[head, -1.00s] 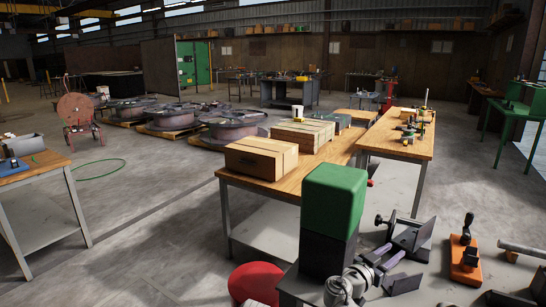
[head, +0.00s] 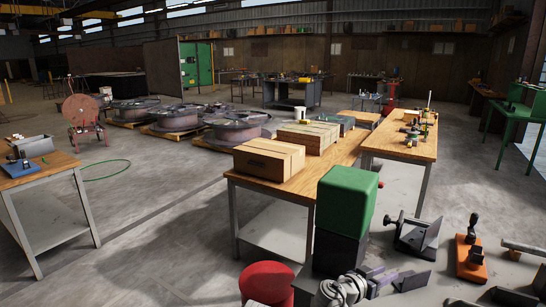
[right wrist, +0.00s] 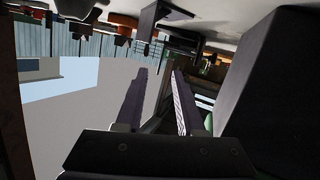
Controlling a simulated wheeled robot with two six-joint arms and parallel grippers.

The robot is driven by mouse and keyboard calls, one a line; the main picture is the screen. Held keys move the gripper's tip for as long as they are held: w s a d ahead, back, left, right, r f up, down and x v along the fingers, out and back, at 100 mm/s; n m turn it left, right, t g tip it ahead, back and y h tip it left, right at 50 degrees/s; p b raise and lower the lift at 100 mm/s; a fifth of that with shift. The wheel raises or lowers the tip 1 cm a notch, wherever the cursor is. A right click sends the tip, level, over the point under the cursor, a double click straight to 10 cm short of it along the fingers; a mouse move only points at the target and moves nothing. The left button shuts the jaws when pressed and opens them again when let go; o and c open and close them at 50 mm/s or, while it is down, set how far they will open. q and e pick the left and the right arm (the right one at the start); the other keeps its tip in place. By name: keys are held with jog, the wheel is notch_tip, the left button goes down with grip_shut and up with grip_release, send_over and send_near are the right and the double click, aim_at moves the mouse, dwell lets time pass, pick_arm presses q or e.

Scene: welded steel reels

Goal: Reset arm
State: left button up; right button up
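My right gripper (head: 372,279) is low in the head view, just right of the green-topped dark block (head: 346,205). In the right wrist view its two purple-grey fingers (right wrist: 160,72) stand apart with nothing between them, so it is open and empty. A large dark block face (right wrist: 270,95) stands close on the right of that view. My left gripper is not in the head view.
A dark metal vise-like fixture (head: 415,237) and an orange-based tool (head: 470,260) lie right of my gripper. A red round seat (head: 266,282) is at the left. A wooden bench with a cardboard box (head: 269,159) stands behind. Open floor lies left of it.

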jog(key=s+a+f+n+g+y+p, duration=0.3)
jog(key=s+a, duration=0.5)
jog(key=a, duration=0.4)
jog(key=s+a+f+n+g+y+p, duration=0.4)
jog(key=s+a+n+y, duration=0.4)
jog(key=a, duration=0.4)
jog(key=shift+s+a+f+n+g+y+p, duration=0.15)
jog(key=shift+s+a+n+g+y+p, duration=0.15)
jog(key=shift+s+n+g+p, duration=0.7)
jog(key=shift+w+t, duration=0.3)
